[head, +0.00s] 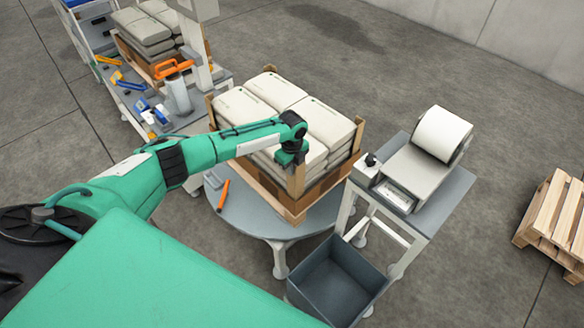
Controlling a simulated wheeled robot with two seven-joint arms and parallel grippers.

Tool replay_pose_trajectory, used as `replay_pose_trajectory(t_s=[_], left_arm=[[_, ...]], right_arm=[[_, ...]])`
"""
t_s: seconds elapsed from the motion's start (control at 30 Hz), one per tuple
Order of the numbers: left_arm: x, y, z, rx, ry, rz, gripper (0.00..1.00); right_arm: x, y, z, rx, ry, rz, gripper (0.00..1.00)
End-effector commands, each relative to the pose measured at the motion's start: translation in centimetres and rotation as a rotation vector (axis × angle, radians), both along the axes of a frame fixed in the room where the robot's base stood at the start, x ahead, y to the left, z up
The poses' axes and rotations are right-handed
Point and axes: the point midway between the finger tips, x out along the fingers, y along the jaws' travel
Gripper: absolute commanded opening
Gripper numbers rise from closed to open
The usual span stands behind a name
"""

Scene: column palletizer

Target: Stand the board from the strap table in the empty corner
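The stack of pale sacks (272,92) stands on a wooden pallet on a round grey turntable (250,218). Tan upright boards show at its corners, including the left one (211,112) and the right one (358,136). At the near corner a board (297,182) stands upright against the sacks. My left gripper (291,158) points down at this board's top end. Its fingers overlap the board and I cannot tell whether they are closed on it. My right gripper is out of view.
A grey table (130,88) with tools stands at the upper left. A stand with a white roll (441,134) is close on the right of the stack, with an open grey bin (338,280) below. An empty pallet (556,222) lies at far right.

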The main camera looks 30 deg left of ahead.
Motion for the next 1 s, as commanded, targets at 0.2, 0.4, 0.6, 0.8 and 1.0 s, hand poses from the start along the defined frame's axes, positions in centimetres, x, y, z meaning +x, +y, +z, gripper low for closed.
replay_pose_trajectory(t_s=[0.2, 0.4, 0.6, 0.8, 1.0], left_arm=[[0.0, 0.0, 0.0, 0.000, 0.000, 0.000, 0.27], [0.0, 0.0, 0.0, 0.000, 0.000, 0.000, 0.29], [0.0, 0.0, 0.6, 0.000, 0.000, 0.000, 0.29], [0.1, 0.0, 4.1, 0.000, -0.004, -0.001, 0.29], [0.1, 0.1, 8.7, 0.001, -0.004, -0.001, 0.29]], right_arm=[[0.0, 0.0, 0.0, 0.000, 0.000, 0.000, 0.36], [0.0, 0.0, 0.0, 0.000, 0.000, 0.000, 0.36], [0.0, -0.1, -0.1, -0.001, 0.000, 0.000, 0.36], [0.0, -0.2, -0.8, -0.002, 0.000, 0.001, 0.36], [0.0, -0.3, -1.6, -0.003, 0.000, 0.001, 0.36]])
